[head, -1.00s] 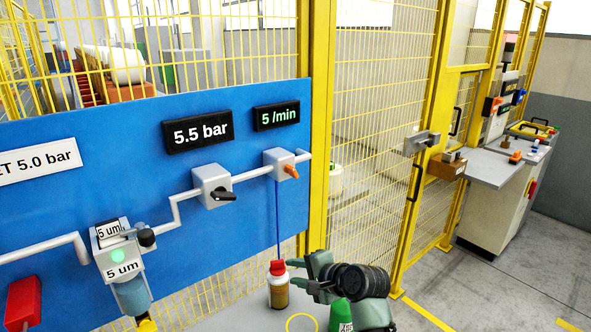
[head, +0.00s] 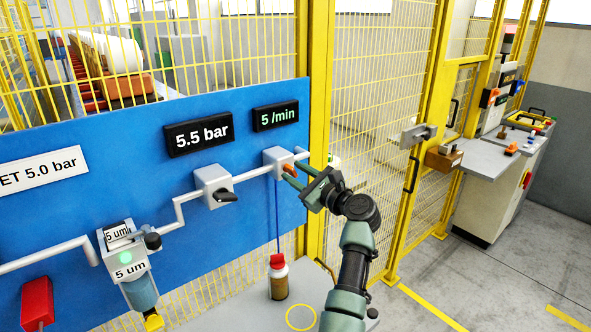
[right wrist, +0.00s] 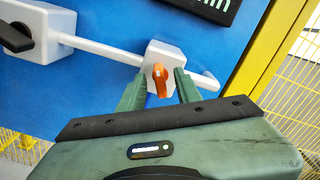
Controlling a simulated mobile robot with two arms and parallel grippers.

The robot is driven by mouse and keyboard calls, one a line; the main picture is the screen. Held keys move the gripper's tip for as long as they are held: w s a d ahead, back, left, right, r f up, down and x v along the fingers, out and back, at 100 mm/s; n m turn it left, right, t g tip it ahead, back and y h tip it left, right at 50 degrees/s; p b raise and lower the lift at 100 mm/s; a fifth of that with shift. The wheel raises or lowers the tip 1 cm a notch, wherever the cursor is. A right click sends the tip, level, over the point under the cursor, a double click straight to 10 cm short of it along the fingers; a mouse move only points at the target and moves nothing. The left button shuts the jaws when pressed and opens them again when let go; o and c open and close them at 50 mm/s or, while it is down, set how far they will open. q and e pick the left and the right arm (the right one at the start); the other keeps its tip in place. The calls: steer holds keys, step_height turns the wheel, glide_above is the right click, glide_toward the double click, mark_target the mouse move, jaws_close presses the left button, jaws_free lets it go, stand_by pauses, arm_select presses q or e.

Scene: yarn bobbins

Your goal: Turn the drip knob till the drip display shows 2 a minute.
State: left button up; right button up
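The drip knob is a small orange knob (head: 289,168) on a grey box (head: 275,157) at the right end of the pipe. The drip display (head: 276,116) above it reads 5 /min in green. My right gripper (head: 290,175) is at the knob. In the right wrist view the orange knob (right wrist: 160,80) lies between the two green fingers (right wrist: 158,88), with a visible gap on each side, so the gripper is open around it. My left gripper is not in view.
The pressure display (head: 198,134) reads 5.5 bar, above a black knob (head: 227,195) on the same pipe. A red-capped bottle (head: 278,282) stands below on the grey shelf. A yellow fence post (head: 318,130) rises just right of the blue panel.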

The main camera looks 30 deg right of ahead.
steer(key=shift+w, duration=0.1)
jaws_close()
stand_by(0.3)
